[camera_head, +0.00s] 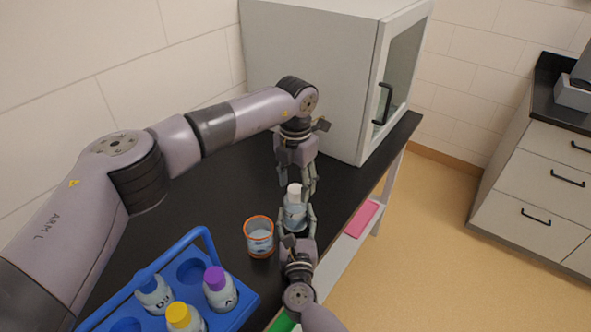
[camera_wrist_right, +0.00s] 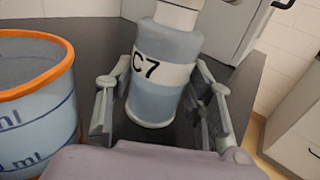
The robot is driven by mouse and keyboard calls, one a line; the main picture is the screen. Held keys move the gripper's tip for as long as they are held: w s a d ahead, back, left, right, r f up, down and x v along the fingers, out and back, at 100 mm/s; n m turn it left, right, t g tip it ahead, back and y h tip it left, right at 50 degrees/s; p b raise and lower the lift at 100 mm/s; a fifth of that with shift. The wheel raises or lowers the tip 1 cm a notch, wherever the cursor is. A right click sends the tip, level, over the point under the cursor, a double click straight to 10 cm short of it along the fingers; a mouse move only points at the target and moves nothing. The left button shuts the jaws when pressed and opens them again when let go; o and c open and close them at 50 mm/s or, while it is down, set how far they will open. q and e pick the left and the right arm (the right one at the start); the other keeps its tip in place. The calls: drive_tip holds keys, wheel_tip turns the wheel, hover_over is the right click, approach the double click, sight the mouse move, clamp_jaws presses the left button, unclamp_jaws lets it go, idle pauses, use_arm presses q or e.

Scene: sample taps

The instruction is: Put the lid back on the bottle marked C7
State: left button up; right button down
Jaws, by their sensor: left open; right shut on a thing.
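The bottle marked C7 (camera_head: 294,215) stands roughly upright between the fingers of my right gripper (camera_head: 296,211), which is shut on it. In the right wrist view the bottle (camera_wrist_right: 163,88) shows its C7 label and clear blue-grey body. I cannot tell whether its base touches the table. A white lid-like piece (camera_head: 294,190) sits at its top; its lower part (camera_wrist_right: 178,14) shows in the wrist view, cut by the edge. I cannot tell how firmly it is seated. My left gripper (camera_head: 298,186) is open, pointing down, with its fingertips around or just above the white piece.
An orange-rimmed beaker (camera_head: 259,240) stands just left of the bottle. A blue carrier (camera_head: 240,311) at front left holds bottles with purple (camera_head: 215,277) and yellow (camera_head: 178,315) lids and another bottle (camera_head: 153,292). A white cabinet (camera_head: 310,75) stands behind. The black table's (camera_head: 345,185) right edge is close.

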use_arm(q)
drive_tip(key=shift+f, duration=0.45)
clamp_jaws()
idle(0.4)
drive_tip(key=shift+o, duration=0.6)
unclamp_jaws()
drive_tip(key=shift+r, duration=0.1)
wheel_tip(320, 180, up, 12)
